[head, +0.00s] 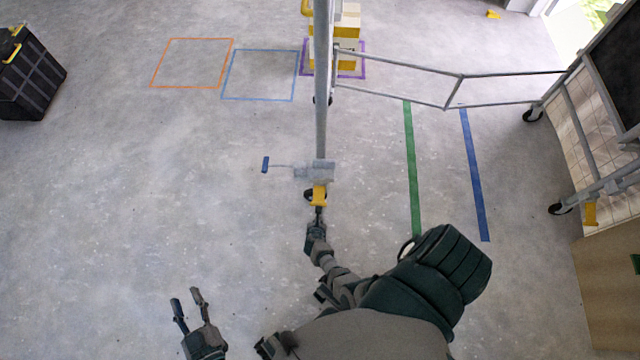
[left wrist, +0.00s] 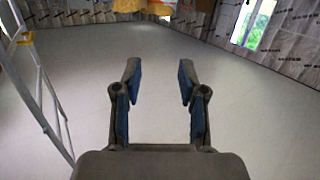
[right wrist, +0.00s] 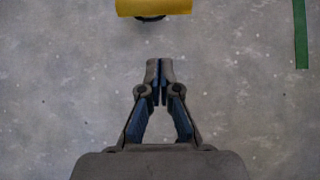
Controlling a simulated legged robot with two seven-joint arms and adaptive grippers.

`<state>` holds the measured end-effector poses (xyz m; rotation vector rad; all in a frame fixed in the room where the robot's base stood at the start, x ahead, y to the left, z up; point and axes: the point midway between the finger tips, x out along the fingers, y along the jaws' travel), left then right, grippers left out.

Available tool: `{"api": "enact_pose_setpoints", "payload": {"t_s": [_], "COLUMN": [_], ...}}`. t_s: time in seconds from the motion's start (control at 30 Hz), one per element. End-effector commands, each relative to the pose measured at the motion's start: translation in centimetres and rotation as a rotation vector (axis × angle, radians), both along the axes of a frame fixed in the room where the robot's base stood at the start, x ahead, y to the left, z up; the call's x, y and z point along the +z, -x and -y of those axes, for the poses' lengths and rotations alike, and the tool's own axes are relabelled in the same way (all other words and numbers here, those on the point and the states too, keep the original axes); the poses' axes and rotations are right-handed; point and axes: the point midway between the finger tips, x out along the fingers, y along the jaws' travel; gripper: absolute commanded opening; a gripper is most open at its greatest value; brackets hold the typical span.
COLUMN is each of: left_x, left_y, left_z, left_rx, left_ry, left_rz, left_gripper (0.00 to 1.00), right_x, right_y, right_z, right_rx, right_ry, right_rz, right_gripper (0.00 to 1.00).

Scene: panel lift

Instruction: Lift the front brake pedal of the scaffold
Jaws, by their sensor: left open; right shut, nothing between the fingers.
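The scaffold's front brake pedal is a yellow piece (head: 319,192) at the foot of the grey scaffold post (head: 321,90), beside a dark caster. It also shows at the top edge of the right wrist view (right wrist: 153,7), with a dark part under it. My right gripper (head: 317,217) is shut and empty, just on the near side of the pedal; in the right wrist view a gap of floor separates its tips from the pedal. Whether it is below pedal height I cannot tell. My left gripper (head: 185,298) is open and empty over bare floor at the lower left.
Grey rails (head: 460,90) join the post to the scaffold's right side, where another yellow pedal (head: 590,213) shows. A black toolbox (head: 30,75) stands far left. The left floor is mostly clear, with taped outlines.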

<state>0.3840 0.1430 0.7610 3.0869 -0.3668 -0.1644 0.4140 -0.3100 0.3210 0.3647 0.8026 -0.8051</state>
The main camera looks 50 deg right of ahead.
Motion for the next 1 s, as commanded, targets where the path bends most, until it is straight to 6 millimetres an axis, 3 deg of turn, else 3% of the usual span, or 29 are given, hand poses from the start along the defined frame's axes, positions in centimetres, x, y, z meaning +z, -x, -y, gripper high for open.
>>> {"api": "enact_pose_setpoints", "payload": {"t_s": [0.1, 0.43, 0.63, 1.0], "left_x": [-1.7, -6.5, -7.5, -7.7], "left_y": [0.9, 4.7, 5.7, 5.8], "left_z": [-0.6, -2.4, -2.8, -2.8], "left_rx": [0.004, 0.013, 0.015, 0.016], "left_ry": [-0.046, -0.141, -0.160, -0.161], "left_rz": [-0.156, -0.516, -0.591, -0.598], "left_gripper": [0.41, 0.41, 0.41, 0.41], "right_x": [1.8, 4.3, 4.6, 4.6], "right_y": [0.5, 2.0, 2.4, 2.4], "right_z": [-0.8, -2.4, -2.7, -2.7], "right_rx": [0.000, -0.001, 0.000, 0.000], "right_ry": [0.000, 0.000, -0.001, -0.001], "right_rz": [0.003, 0.000, -0.002, -0.002], "right_gripper": [0.00, 0.00, 0.00, 0.00]}}
